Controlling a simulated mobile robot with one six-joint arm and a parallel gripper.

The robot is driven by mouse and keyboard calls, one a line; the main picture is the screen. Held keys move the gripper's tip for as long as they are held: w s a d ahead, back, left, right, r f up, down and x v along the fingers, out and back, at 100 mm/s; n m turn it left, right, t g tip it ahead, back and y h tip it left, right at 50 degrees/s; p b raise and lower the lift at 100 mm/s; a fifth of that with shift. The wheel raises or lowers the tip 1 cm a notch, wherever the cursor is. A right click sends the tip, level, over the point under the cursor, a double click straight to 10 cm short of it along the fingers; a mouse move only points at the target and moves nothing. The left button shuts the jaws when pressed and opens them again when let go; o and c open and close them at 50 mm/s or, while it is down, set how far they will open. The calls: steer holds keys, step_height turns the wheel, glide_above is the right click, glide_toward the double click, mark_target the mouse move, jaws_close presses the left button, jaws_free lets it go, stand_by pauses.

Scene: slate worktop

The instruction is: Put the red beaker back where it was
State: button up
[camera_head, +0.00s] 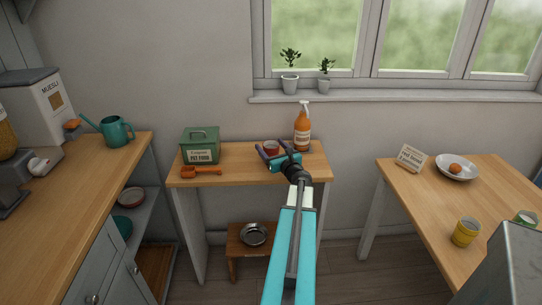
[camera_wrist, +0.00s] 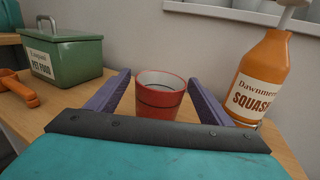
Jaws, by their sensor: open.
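The red beaker (camera_wrist: 160,98) stands upright on the small wooden table, between the two purple fingers of my gripper in the wrist view. A gap shows on each side of it, so the fingers seem not to touch it. My gripper (camera_wrist: 155,92) is open. In the head view, my gripper (camera_head: 266,153) is over the right part of the table, with the red beaker (camera_head: 271,147) at its fingers. The beaker's lower edge is partly hidden by my gripper in the wrist view.
An orange squash bottle (camera_head: 302,128) stands close to the right of the beaker. A green pet food tin (camera_head: 200,147) and an orange scoop (camera_head: 202,171) are at the left of the small table (camera_head: 235,177). A wall rises close behind.

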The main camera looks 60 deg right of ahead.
steer(key=shift+c, duration=0.5)
steer(key=c, duration=1.2)
steer(key=shift+r, duration=0.3)
steer(key=s+a+r, duration=0.1)
steer(key=s+a, duration=0.1)
steer(key=s+a+r, duration=0.1)
steer(key=s+a, duration=0.2)
steer(key=s+a+r+p, duration=0.1)
steer(key=s+a+r, duration=0.1)
steer(key=a, duration=0.1)
steer(key=shift+s+r, duration=0.1)
steer(key=shift+s, duration=0.05)
stand_by(0.5)
steer(key=shift+s+a+p, duration=0.3)
steer(key=shift+p, duration=2.95)
steer(key=shift+p+v, duration=0.85)
steer(key=shift+p, duration=2.8)
steer(key=shift+s+a+r+p, duration=0.1)
steer(key=shift+s+a+p, duration=0.1)
steer(key=shift+s+a, duration=0.25)
steer(key=shift+s+a+p, duration=0.15)
steer(key=shift+s+a, duration=0.1)
steer(key=shift+a, duration=0.35)
